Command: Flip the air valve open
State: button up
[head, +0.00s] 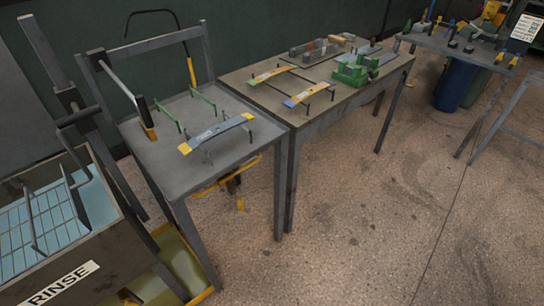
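I cannot tell for certain which part is the air valve. A yellow bar-like fitting (226,175) with a dark body below it sits under the front right edge of the grey table. A small yellow piece (240,204) hangs beneath it. A black hose (160,11) arches above the table's back frame and ends in a yellow length. My gripper is not in view.
The grey table (197,115) holds a leaf spring on a stand (217,133), green supports and a leaning grey-handled tool (125,80). A RINSE tank (60,282) stands left. A brown table (330,112) with springs and a green fixture adjoins right. Floor in front is clear.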

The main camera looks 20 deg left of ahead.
aim_at(240, 206)
jog(key=j+u, duration=0.1)
jog(key=u, duration=0.25)
jog(key=i+j+u, duration=0.1)
jog(key=u, duration=0.25)
jog(key=i+u, duration=0.15)
jog(key=u, duration=0.2)
